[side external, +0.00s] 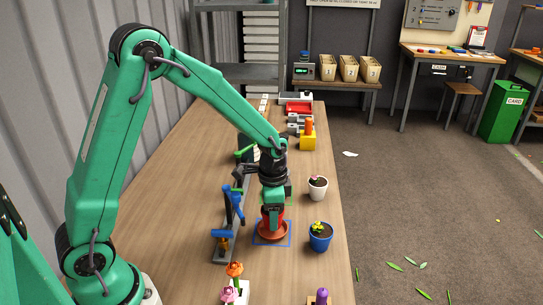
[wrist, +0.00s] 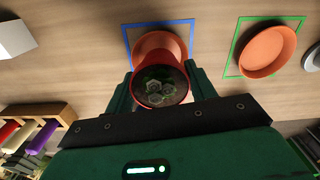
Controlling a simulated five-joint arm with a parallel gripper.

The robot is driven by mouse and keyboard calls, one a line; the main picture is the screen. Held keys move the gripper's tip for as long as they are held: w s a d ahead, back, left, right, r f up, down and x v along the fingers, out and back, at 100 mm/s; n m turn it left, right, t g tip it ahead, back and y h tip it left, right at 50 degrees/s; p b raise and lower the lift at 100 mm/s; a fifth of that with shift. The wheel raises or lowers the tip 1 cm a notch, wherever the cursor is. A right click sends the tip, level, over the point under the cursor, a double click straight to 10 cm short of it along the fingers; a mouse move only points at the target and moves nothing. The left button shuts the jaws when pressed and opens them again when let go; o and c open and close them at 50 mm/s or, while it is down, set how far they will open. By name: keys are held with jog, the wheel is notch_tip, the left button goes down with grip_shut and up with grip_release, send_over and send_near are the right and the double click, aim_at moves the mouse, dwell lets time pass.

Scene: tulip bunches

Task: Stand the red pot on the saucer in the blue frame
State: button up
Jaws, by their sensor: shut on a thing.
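The red pot (wrist: 162,92) is held upright between the two fingers of my gripper (side external: 272,206), which is shut on it. Small green plants show inside the pot in the wrist view. The terracotta saucer (side external: 272,236) lies inside the blue frame (side external: 288,244) on the table. The pot (side external: 271,218) is over the saucer in the side view. In the wrist view the saucer (wrist: 158,42) shows partly behind the pot, within the blue frame (wrist: 150,23). I cannot tell whether the pot's base touches the saucer.
A second orange saucer (wrist: 265,52) lies in a green frame (wrist: 234,52). A white pot (side external: 317,190) and a blue pot (side external: 320,240) stand to the right near the table edge. A grey stand with blue parts (side external: 226,232) is close on the left. Flowers (side external: 234,270) stand in front.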

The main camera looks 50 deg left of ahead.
jog(key=shift+f, duration=1)
jog(key=shift+f, duration=0.1)
jog(key=o, duration=1)
jog(key=shift+o, duration=0.2)
notch_tip(320, 180, up, 12)
jog(key=shift+f, duration=0.1)
jog(key=shift+r, duration=0.2)
jog(key=shift+r, duration=0.1)
